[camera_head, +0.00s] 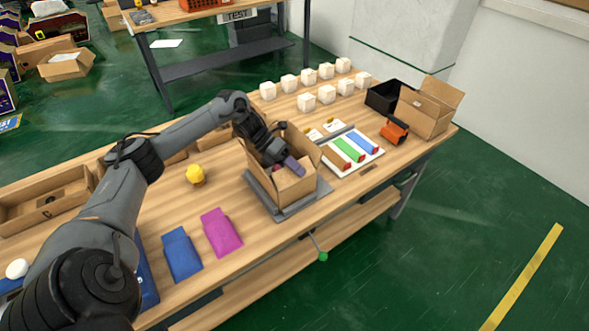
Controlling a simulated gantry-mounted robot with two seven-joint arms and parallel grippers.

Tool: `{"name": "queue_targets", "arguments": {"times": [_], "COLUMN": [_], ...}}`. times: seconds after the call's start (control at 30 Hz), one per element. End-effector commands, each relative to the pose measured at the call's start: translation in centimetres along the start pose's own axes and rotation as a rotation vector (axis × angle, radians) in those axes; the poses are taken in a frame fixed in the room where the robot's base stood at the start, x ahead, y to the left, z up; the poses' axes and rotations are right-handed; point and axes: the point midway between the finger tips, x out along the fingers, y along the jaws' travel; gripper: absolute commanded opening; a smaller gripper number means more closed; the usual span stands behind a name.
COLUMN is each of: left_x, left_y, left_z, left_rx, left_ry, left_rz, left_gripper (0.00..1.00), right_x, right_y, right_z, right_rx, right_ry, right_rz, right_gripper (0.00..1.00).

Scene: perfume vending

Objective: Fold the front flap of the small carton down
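An open brown carton (299,189) stands on a grey plate (266,200) near the table's front edge. Its visible flaps stand up or lean outward. My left gripper (281,158) reaches down into the carton's opening from the back left. A purple item (294,167) shows at the gripper's tip, inside the carton. I cannot tell whether the fingers hold it or only sit beside it. The arm and gripper hide part of the carton's back side and its contents. My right gripper is not in view.
Right of the carton lies a white tray (338,171) with coloured strips. Several white cubes (327,94), a black bin (386,95), another open carton (424,113) and an orange tool (395,130) stand farther right. Blue (181,254) and magenta (221,232) pouches and a yellow object (195,174) lie left.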

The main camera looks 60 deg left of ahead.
Motion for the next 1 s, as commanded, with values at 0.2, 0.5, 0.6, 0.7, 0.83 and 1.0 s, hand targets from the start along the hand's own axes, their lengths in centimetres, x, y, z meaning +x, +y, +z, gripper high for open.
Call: {"name": "queue_targets", "arguments": {"times": [0.2, 0.5, 0.6, 0.7, 0.83, 1.0], "left_x": [0.0, -1.9, -3.5, -5.6, -8.1, -9.5], "left_y": [0.0, 0.0, 0.0, 0.0, -0.1, -0.3], "left_z": [0.0, 0.1, 0.1, 0.1, 0.2, 0.2], "left_rx": [0.0, 0.002, 0.0, 0.001, 0.001, 0.003], "left_ry": [0.0, -0.002, -0.003, -0.004, -0.005, 0.0], "left_rz": [0.0, 0.002, 0.003, 0.003, 0.002, 0.0], "left_gripper": [0.29, 0.29, 0.29, 0.29, 0.29, 0.29], "right_x": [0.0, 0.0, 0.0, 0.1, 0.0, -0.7], "right_y": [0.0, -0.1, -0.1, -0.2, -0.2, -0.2], "right_z": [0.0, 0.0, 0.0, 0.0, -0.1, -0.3], "right_rx": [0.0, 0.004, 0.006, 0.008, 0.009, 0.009], "right_ry": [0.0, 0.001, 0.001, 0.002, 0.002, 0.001], "right_rz": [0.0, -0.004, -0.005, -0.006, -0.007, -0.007], "right_gripper": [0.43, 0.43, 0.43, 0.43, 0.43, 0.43]}}
